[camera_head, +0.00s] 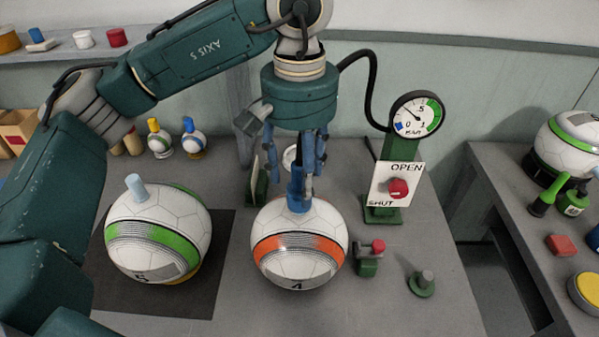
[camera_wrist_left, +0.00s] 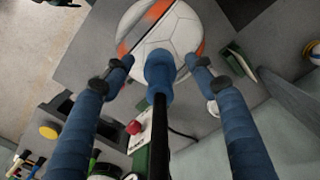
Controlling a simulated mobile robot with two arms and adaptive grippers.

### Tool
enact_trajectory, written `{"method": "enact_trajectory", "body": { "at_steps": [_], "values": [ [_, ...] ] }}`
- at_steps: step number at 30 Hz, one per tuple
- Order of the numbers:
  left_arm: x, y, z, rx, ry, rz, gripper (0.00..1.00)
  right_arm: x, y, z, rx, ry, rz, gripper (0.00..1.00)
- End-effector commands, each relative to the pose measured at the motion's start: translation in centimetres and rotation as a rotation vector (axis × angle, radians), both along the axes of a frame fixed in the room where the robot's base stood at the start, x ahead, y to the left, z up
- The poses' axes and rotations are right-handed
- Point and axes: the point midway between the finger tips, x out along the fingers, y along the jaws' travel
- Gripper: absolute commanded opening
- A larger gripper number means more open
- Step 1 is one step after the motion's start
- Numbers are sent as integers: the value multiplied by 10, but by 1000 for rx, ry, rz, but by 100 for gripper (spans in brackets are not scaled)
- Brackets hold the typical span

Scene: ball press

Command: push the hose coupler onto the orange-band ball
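The orange-band ball (camera_head: 298,270), white with a number 4, sits on the grey bench below my left gripper (camera_head: 297,185). It also shows at the top of the left wrist view (camera_wrist_left: 170,30). The blue coupler (camera_head: 296,196) stands upright at the top of the ball; its lower end appears to meet the ball, but I cannot tell how far it is pushed on. In the left wrist view the coupler (camera_wrist_left: 160,72) lies between my blue left fingers (camera_wrist_left: 160,66), with a gap on each side. A black tube runs back from it. My right gripper is not in view.
A green-band ball (camera_head: 150,240) with a pale plug stands left on a dark mat (camera_head: 222,270). To the right are a gauge (camera_head: 416,114), an OPEN/SHUT panel with a red knob (camera_head: 398,187), and small green fittings (camera_head: 421,284).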

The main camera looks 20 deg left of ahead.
Motion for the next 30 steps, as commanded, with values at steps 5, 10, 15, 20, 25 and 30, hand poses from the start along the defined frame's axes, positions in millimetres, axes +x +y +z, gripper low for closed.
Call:
{"method": "enact_trajectory", "body": {
  "at_steps": [5,10,15,20,25,30],
  "values": [
    [0,0,0,0,0,0,56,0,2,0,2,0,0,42],
    [1,0,14,-1,-3,1,56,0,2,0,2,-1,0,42],
    [2,0,48,0,-7,2,56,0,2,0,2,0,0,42],
    [1,0,82,1,-6,2,56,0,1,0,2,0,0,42],
    [1,0,107,1,-3,1,56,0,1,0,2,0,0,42],
    [1,0,119,0,0,1,56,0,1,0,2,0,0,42]
  ]
}}
